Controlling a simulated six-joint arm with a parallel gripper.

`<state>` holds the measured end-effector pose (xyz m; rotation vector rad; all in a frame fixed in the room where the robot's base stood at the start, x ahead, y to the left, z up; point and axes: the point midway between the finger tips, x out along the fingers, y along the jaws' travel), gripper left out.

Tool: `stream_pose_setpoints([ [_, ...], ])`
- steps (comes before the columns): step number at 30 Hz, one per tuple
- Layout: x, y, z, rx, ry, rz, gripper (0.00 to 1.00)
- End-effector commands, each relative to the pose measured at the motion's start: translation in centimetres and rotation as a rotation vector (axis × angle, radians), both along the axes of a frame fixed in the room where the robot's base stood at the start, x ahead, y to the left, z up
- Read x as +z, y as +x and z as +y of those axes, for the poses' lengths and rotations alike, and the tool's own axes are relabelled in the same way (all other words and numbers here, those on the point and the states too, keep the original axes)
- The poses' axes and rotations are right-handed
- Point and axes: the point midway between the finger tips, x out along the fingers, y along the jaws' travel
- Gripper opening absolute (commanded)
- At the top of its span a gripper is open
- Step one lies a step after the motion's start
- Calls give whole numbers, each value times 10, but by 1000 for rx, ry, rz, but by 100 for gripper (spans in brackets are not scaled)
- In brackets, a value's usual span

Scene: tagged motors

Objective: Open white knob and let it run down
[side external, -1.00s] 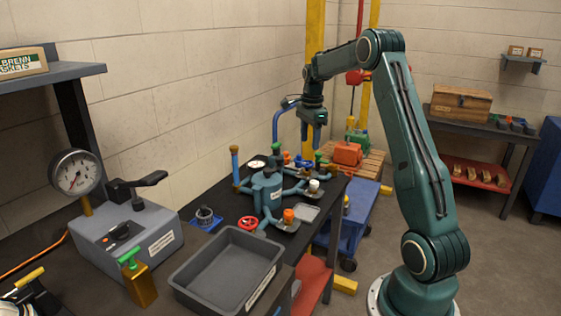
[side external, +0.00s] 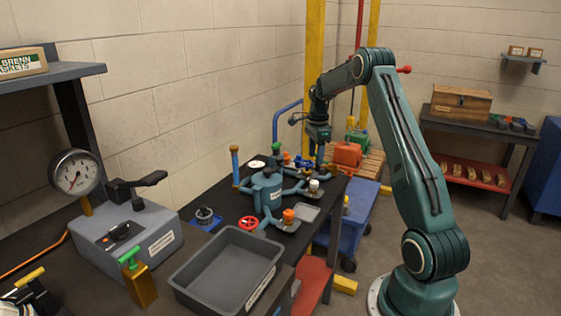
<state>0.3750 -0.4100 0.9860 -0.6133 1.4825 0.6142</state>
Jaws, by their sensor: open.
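The white knob (side external: 314,186) sits on a side branch of the blue-green manifold (side external: 267,190) on the dark bench. My gripper (side external: 319,163) points down and is open, a little above and behind the white knob in the picture. I see no contact between them, though the fingertips are small here. An orange knob (side external: 288,215) and a red handwheel (side external: 248,223) are on the near branches. A green knob (side external: 276,148) is at the back.
A grey tray (side external: 228,268) stands in front of the manifold, and a small shallow tray (side external: 307,213) lies right of it. A gauge box (side external: 127,245) is at left. A blue cart (side external: 350,215) stands beyond the bench's right edge.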

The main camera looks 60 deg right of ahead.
Motion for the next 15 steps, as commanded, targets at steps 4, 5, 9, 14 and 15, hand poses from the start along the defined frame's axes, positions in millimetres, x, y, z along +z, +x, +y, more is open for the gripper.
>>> stream_pose_setpoints([
  [4, -24, -1, 1, 0, 3, 3, 52],
  [5, -29, -1, 1, 0, 2, 2, 52],
  [9, -50, -1, 1, 1, 1, 1, 52],
  [14, -73, -1, 0, 1, 1, 1, 52],
  [15, -78, -1, 0, 1, 1, 1, 52],
])
